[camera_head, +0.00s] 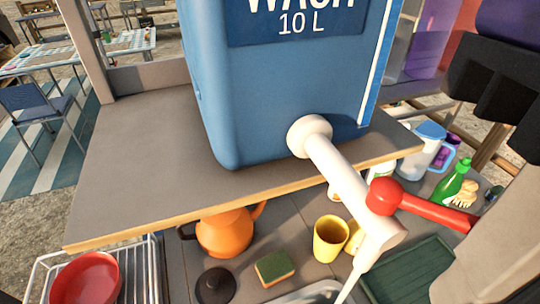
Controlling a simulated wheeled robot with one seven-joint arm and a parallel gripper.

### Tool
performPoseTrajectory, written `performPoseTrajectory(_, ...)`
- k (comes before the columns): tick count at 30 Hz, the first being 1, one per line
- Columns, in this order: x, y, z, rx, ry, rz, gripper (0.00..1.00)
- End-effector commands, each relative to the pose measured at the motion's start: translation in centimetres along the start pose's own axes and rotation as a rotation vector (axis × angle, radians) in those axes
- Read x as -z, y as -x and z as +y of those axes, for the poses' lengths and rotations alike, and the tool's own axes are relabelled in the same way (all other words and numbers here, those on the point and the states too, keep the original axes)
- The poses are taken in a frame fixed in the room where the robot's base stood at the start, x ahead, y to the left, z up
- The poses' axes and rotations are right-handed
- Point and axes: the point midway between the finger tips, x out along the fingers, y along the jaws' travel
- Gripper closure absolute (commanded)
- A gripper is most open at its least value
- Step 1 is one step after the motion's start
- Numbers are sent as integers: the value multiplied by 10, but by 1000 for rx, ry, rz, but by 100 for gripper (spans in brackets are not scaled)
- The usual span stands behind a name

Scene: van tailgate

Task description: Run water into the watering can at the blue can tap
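The blue water can (290,100), marked "10 L", stands on a brown shelf. Its white tap (345,185) sticks out past the shelf's front edge. The tap's red lever (425,207) points right. A thin pale streak (350,284) runs down from the tap's end; I cannot tell if it is water or part of the spout. Nothing in view is clearly a watering can. An orange pot (225,232) with a spout and dark handle stands under the shelf, partly hidden. I cannot make out my gripper in this view.
The brown shelf (140,185) overhangs a lower counter. There stand a yellow cup (330,240), a sponge (274,267), a black lid (215,286), a metal basin (305,294) and a green tray (410,272). A red bowl (85,278) sits in a rack. A green bottle (450,182) stands right.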

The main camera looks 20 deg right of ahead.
Motion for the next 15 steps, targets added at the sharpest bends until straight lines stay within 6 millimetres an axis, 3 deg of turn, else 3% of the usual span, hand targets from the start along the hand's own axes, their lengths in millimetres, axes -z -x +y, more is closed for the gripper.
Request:
performPoseTrajectory(1, -2, 5, -2, 90, -30, -128, 100)
performPoseTrajectory(8, -3, 5, -3, 90, -30, -128, 100)
performPoseTrajectory(15, -19, 7, -3, 88, -32, -127, 100)
